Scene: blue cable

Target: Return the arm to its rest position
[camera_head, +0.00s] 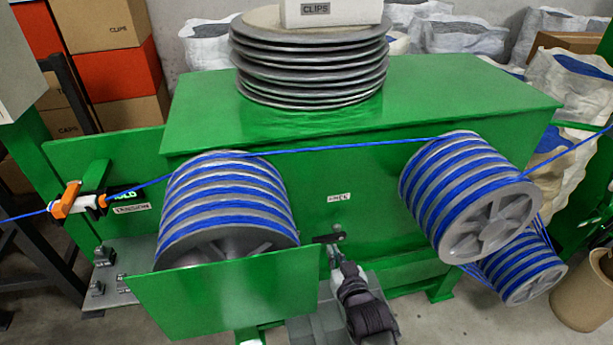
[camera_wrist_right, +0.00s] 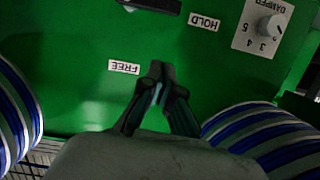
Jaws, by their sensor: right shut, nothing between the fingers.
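My right gripper (camera_head: 333,237) is shut and empty in front of the green machine (camera_head: 400,85), just below its white FREE label (camera_head: 339,198). In the right wrist view, its dark fingers (camera_wrist_right: 157,72) meet at the tips near the upside-down FREE label (camera_wrist_right: 124,67). My left gripper is not in view. The blue cable (camera_head: 340,146) runs taut across the machine. It is wound on the left drum (camera_head: 225,200), the right drum (camera_head: 470,195) and a lower right drum (camera_head: 522,265).
A green plate (camera_head: 225,300) stands before the left drum. Stacked grey discs (camera_head: 310,65) carry a white CLIPS box (camera_head: 332,12). The wrist view shows a dark bar (camera_wrist_right: 150,5), a HOLD label (camera_wrist_right: 204,22) and a damper knob (camera_wrist_right: 271,27). A tan bin (camera_head: 583,295) stands right.

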